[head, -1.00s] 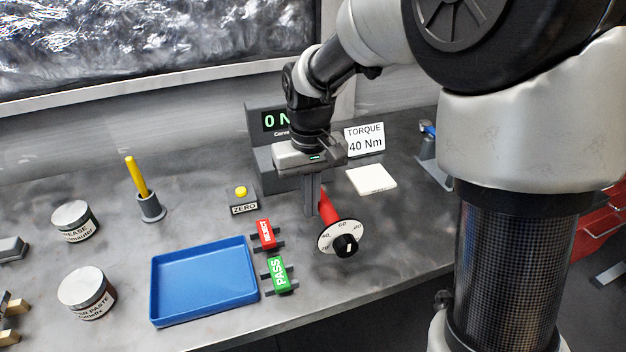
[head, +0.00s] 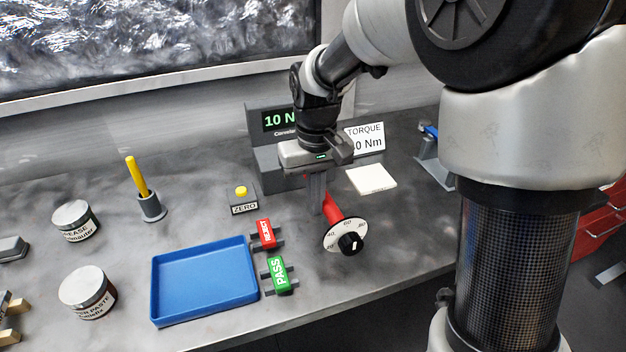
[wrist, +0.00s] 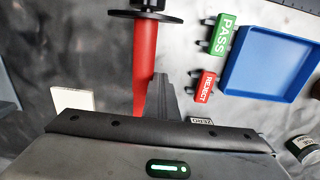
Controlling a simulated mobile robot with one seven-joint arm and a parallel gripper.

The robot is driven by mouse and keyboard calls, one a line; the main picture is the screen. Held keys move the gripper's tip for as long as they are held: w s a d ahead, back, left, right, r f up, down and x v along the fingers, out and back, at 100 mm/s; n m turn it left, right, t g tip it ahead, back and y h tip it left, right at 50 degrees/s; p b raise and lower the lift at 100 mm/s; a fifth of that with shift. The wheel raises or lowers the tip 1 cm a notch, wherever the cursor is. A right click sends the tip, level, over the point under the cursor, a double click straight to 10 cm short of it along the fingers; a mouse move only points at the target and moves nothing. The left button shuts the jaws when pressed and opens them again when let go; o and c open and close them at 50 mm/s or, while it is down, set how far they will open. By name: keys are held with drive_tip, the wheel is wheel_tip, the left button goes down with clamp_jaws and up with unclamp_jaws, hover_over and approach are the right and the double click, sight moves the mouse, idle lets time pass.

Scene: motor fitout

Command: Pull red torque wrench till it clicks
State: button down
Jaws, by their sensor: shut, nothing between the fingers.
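The red torque wrench (head: 332,208) reaches out from the tester toward the front, with a white numbered dial (head: 345,236) and a black knob at its near end. My gripper (head: 316,211) points down on the left side of the red handle, with its fingers closed together and nothing between them. In the wrist view the fingers (wrist: 162,88) lie right against the side of the red handle (wrist: 142,60). The tester display (head: 279,120) reads 10 N, the rest hidden by my arm. The torque card (head: 365,137) is partly covered by my gripper.
A yellow ZERO button (head: 241,192) stands left of the tester. The red REJECT (head: 265,234) and green PASS (head: 279,275) tags sit beside a blue tray (head: 204,310). A white pad (head: 371,179) lies to the right. The bench right of the dial is clear.

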drive_tip(key=shift+w+d, duration=0.25)
drive_tip(key=shift+d, duration=0.4)
drive_tip(key=shift+w+d, duration=0.25)
drive_tip(key=shift+d, duration=0.35)
idle(0.4)
drive_tip(key=shift+s+a, duration=0.25)
drive_tip(key=shift+a, duration=0.55)
drive_tip(key=shift+s+a, duration=0.25)
drive_tip(key=shift+a, duration=0.5)
drive_tip(key=shift+s+a, duration=0.25)
drive_tip(key=shift+a, duration=0.55)
drive_tip(key=shift+r+p, duration=0.15)
drive_tip(key=shift+p, duration=0.25)
wheel_tip(320, 180, up, 9)
drive_tip(key=p, duration=0.7)
